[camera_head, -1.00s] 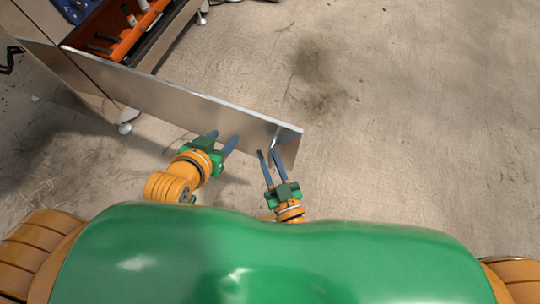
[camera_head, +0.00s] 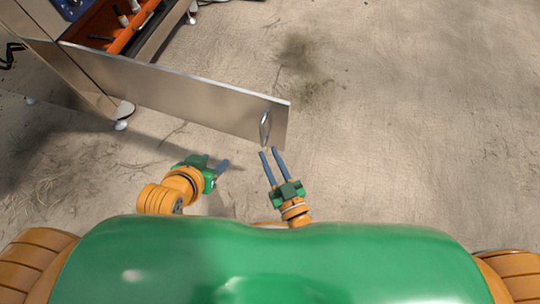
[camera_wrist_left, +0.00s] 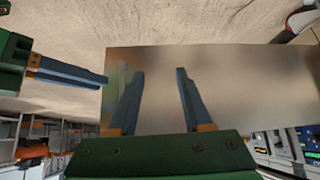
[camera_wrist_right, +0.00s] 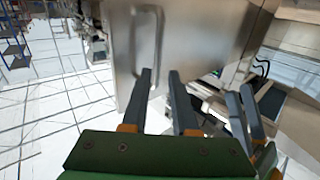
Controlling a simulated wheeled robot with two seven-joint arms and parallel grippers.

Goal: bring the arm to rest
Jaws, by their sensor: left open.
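My left gripper (camera_head: 215,161) is open and empty, with its arm bent in close to my body. Its parted fingers (camera_wrist_left: 160,72) show in the left wrist view with nothing between them. My right gripper (camera_head: 268,152) points away from me, just short of the steel door's handle (camera_head: 265,128). Its fingers (camera_wrist_right: 160,72) stand apart and hold nothing, with a gap to the handle (camera_wrist_right: 158,42) in the right wrist view. The left gripper's fingers also show at the right of that view.
The steel door (camera_head: 190,104) stands swung open from the cabinet, its free end in front of my grippers. An orange tray (camera_head: 128,32) and the cabinet are at the upper left. The concrete floor (camera_head: 420,120) to the right is clear.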

